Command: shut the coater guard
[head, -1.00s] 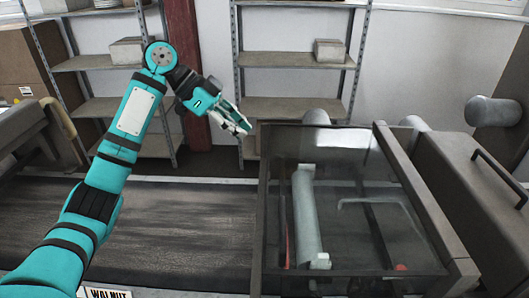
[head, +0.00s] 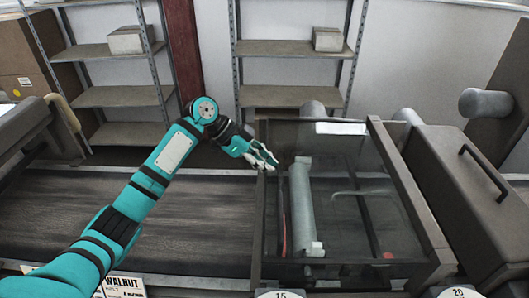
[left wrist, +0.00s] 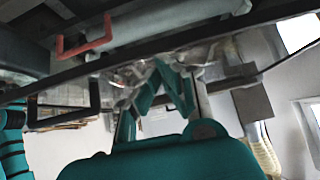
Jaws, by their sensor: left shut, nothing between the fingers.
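The coater guard (head: 408,188) is a tinted clear pane in a dark frame at the right of the head view. A pale roller (head: 302,205) shows through the pane. I cannot tell from here how far the guard is open. My left gripper (head: 266,158) is shut and empty, at the guard's far left corner. Its tips are close to the frame, but I cannot tell whether they touch. In the left wrist view, the gripper (left wrist: 160,72) points at a dark frame bar (left wrist: 60,84), with a red bracket (left wrist: 84,40) beyond. My right gripper is out of view.
A dark conveyor belt (head: 190,222) runs left of the coater. A dark housing with a handle (head: 484,172) stands on the right. Shelves (head: 290,97) stand along the back wall, with cartons (head: 127,40). A label reading WALNUT (head: 124,286) is at the front.

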